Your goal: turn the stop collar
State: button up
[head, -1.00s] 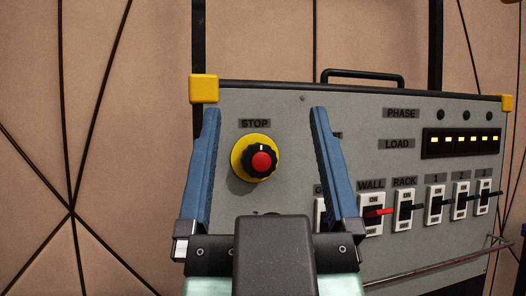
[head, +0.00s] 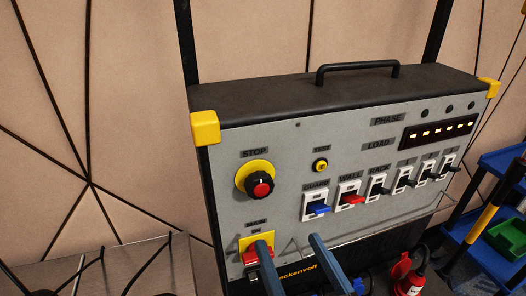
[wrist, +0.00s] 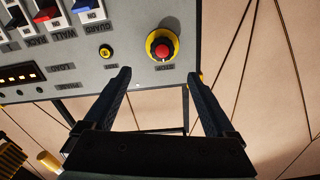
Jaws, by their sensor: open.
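The stop collar (head: 254,181) is a black ridged ring around a red button on a yellow disc, under the STOP label on a grey panel. It shows upside down in the wrist view (wrist: 155,48), beyond the fingertips and nearer the right finger. My gripper (head: 289,242) is open, with two blue fingers apart and nothing between them. In the head view it is low, below and right of the collar, and its left finger covers part of the main switch. In the wrist view the fingertips (wrist: 158,73) are short of the collar and not seen touching it.
The main switch (head: 249,256) has a red handle on a yellow plate below the collar. A small test button (head: 320,165) and a row of switches, including a blue guard switch (head: 319,208), lie to the right. A blue cart (head: 497,165) stands far right.

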aim_at(262, 191)
jog(key=p+x, duration=0.5)
jog(key=x, duration=0.6)
jog(key=shift+a+r, duration=0.15)
jog(key=shift+w+a, duration=0.2)
jog(key=shift+w, duration=0.3)
